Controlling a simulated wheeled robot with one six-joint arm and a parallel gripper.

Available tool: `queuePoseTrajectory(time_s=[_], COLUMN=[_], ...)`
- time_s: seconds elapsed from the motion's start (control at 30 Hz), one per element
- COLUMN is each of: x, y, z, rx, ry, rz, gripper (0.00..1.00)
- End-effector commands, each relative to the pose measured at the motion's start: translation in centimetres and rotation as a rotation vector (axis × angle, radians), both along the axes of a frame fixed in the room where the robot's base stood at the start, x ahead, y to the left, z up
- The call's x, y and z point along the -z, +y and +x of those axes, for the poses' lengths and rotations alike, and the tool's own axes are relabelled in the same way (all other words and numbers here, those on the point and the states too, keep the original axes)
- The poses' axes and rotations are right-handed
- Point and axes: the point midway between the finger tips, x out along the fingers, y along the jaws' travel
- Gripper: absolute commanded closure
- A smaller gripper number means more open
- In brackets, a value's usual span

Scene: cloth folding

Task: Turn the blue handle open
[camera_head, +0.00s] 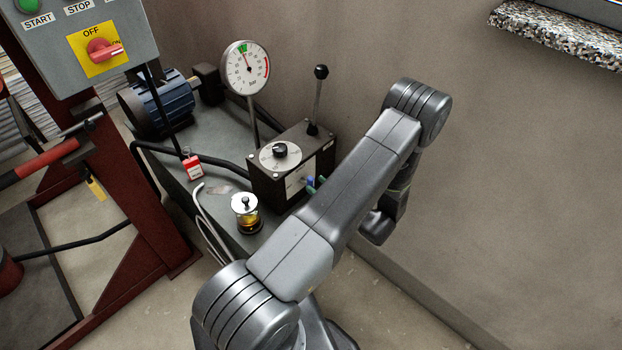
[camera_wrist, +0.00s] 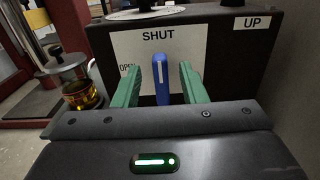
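The blue handle (camera_wrist: 161,84) stands upright on the white plate (camera_wrist: 128,48) of a dark box, below the word SHUT. The word OPEN is on the plate to the left, partly covered by a finger. My gripper (camera_wrist: 171,63) has its two green fingers apart, one on each side of the handle. Narrow gaps show between the fingers and the handle, so it is not clamped. In the head view a bit of the blue handle (camera_head: 310,182) shows beside a green fingertip; my arm hides the rest.
The dark box (camera_head: 270,187) has a dial on top and a tall black-knobbed lever (camera_head: 317,95). A glass jar of amber liquid (camera_head: 246,212) stands left of it. A pressure gauge (camera_head: 245,68) and a blue motor (camera_head: 160,105) are behind. A wall is at the right.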

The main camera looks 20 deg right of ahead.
Motion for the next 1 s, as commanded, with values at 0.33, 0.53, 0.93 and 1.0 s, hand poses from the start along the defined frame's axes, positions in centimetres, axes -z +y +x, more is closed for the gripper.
queuePoseTrajectory(time_s=[0.33,0.53,0.93,1.0], x=[0.0,0.0,0.0,0.0], y=[1.5,1.5,1.5,1.5], z=[3.4,3.5,3.5,3.5], rx=[-0.002,0.000,0.000,0.000], ry=[0.000,0.000,0.000,-0.001], rz=[0.000,0.000,0.000,-0.003], gripper=[0.62,0.62,1.00,1.00])
